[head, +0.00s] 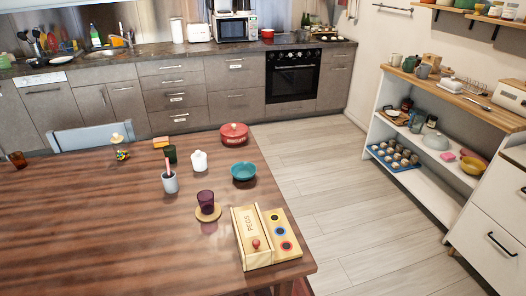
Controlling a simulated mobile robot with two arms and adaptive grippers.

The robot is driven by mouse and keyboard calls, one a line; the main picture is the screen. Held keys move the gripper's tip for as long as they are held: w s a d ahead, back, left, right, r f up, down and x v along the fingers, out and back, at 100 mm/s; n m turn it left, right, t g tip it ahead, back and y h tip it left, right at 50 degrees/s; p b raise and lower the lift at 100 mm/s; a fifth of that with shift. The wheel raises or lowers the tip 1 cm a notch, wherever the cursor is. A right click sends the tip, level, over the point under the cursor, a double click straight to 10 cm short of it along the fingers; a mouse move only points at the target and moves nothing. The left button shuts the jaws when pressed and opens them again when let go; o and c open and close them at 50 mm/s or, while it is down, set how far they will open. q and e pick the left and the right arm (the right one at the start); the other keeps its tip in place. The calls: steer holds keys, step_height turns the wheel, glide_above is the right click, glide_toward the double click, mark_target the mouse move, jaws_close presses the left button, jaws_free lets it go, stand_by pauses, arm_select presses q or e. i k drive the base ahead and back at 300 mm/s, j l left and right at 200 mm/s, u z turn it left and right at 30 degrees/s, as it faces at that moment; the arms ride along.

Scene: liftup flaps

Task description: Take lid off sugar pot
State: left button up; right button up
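A small white lidded pot (199,162), which looks like the sugar pot, stands upright on the wooden table (90,220). Its lid (198,153) appears to sit on top, though the pot is small in the view. Neither of my grippers shows in the head view.
Near the pot are a dark green cup (170,154), a grey holder (170,184), a teal bowl (243,172), a red lidded pot (234,134) and a purple glass (205,201). A wooden box (245,241) lies at the table's right corner. The table's left part is mostly clear.

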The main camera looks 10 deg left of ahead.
mark_target(198, 156)
steer(key=i+l+z, duration=0.75)
steer(key=l, duration=0.2)
steer(key=i+l+z, duration=0.4)
steer(key=i+u, duration=0.3)
steer(key=i+l+u, duration=0.1)
steer(key=i+u, duration=0.2)
steer(key=i, duration=0.15)
steer(key=i+j+u, duration=0.25)
steer(key=i+u, duration=0.25)
steer(key=i+j+u, duration=0.1)
steer(key=i+u, duration=0.35)
steer(key=i+l+u, duration=0.1)
steer(key=i+u, duration=0.25)
steer(key=u, duration=0.15)
steer(key=i+u, duration=0.15)
steer(key=i, duration=1.95)
steer(key=i+u, duration=0.35)
steer(key=i+l+u, duration=0.15)
steer(key=i+u, duration=0.2)
steer(key=i+l+u, duration=0.35)
steer(key=i+u, duration=0.15)
steer(key=u, duration=0.3)
steer(key=i+u, duration=0.15)
steer(key=u, duration=0.35)
steer(key=i+l+u, duration=0.1)
steer(key=u, duration=0.35)
steer(key=i+l+u, duration=0.2)
steer(key=u, duration=0.25)
steer(key=i+l+u, duration=0.1)
steer(key=u, duration=0.35)
